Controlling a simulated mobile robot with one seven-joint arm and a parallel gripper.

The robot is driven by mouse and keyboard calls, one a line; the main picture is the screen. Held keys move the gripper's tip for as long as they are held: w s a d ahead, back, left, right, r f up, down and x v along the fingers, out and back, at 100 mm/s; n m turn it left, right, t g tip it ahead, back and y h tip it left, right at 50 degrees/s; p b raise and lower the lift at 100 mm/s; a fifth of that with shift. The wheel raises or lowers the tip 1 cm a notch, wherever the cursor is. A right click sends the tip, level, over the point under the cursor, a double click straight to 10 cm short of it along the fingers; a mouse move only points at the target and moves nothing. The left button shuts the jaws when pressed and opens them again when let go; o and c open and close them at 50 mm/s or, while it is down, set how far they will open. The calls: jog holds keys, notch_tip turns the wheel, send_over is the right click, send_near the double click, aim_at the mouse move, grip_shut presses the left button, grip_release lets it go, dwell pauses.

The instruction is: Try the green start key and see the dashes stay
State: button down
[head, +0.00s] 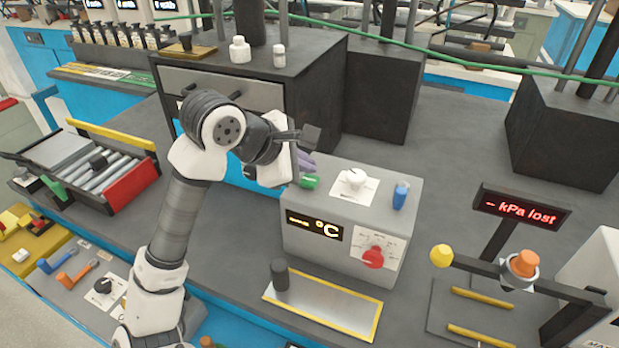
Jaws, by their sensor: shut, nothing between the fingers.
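A grey instrument box (330,268) stands on the dark bench near the middle of the head view. The box's front display (314,226) shows small amber marks, too small to read, and a large °C. A red sign (521,209) at the right reads "- kPa lost". My gripper (309,138) is shut and empty, above and behind the green key, apart from it as far as I can see.
The box also carries a white knob (354,180), a blue lever (401,194) and a red front knob (373,258). A black cylinder (280,274) stands on a yellow-edged plate (325,310) in front. A dark cabinet (250,80) rises behind my arm. A roller stand (107,172) is at left.

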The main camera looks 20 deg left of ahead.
aim_at(305, 182)
jog(key=shift+f+b, duration=0.9)
jog(key=shift+b, duration=0.75)
dwell(0.9)
jog(key=shift+r, duration=0.85)
jog(key=shift+r+p, duration=1.1)
jog(key=shift+r, duration=1.45)
